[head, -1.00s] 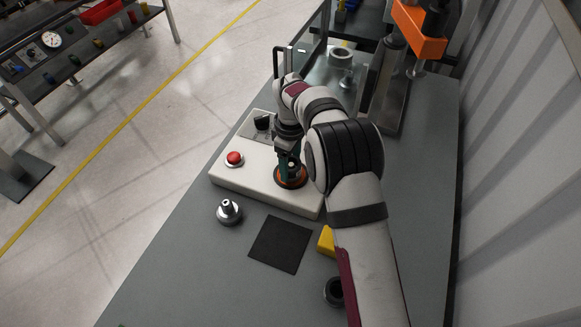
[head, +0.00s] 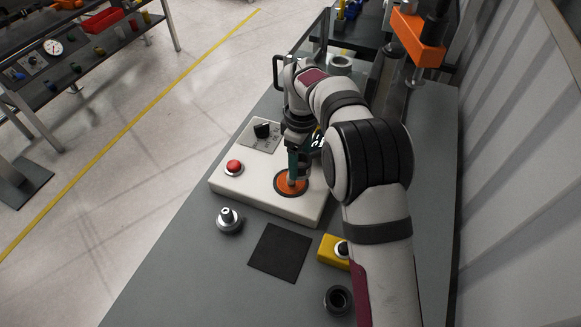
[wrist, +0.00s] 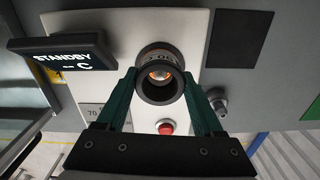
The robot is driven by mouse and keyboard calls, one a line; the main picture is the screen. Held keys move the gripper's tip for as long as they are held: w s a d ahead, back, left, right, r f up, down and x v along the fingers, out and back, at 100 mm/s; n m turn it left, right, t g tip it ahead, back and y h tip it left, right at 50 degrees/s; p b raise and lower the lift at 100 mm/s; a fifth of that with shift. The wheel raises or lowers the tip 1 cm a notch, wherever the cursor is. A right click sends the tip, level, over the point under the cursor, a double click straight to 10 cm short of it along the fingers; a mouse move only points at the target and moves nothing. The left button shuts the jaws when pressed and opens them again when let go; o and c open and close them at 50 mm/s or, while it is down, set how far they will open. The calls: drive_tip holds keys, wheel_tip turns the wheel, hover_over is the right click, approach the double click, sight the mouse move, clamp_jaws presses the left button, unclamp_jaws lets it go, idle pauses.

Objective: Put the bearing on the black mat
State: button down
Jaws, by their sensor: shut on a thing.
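The bearing (wrist: 160,99), a dark ring, sits between the two green fingers of my gripper (wrist: 160,80) in the wrist view, and the fingers are shut on it. In the head view my gripper (head: 293,177) points down over the orange disc (head: 283,188) on the white panel; I cannot make out the bearing clearly there. Whether it touches the disc cannot be told. The black mat (head: 279,252) lies flat and bare on the bench, nearer than the panel. It also shows at the upper right of the wrist view (wrist: 241,39).
The white panel (head: 262,198) carries a red button (head: 234,167) and a black knob (head: 262,130). A silver knobbed part (head: 228,219) stands left of the mat. A yellow block (head: 331,250) and a dark hollow ring (head: 338,299) stand to its right. A display (wrist: 66,60) reads STANDBY.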

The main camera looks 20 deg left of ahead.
drive_tip(key=d+r, duration=0.5)
drive_tip(key=d, duration=0.4)
drive_tip(key=s+d+f+m, duration=0.1)
drive_tip(key=s+d+f, duration=0.1)
drive_tip(key=s, duration=0.5)
drive_tip(key=s+d+f, duration=0.2)
drive_tip(key=s, duration=0.5)
drive_tip(key=a+f, duration=0.2)
drive_tip(key=a, duration=0.1)
drive_tip(key=s+a+f, duration=0.1)
drive_tip(key=a+f, duration=0.2)
drive_tip(key=a, duration=0.1)
drive_tip(key=s+a+f, duration=0.1)
drive_tip(key=a+f, duration=0.1)
drive_tip(key=a, duration=0.2)
drive_tip(key=shift+s+f, duration=0.15)
drive_tip(key=shift+s, duration=0.1)
wheel_tip(320, 180, down, 4)
drive_tip(key=shift+a, duration=0.15)
unclamp_jaws()
drive_tip(key=shift+f, duration=0.1)
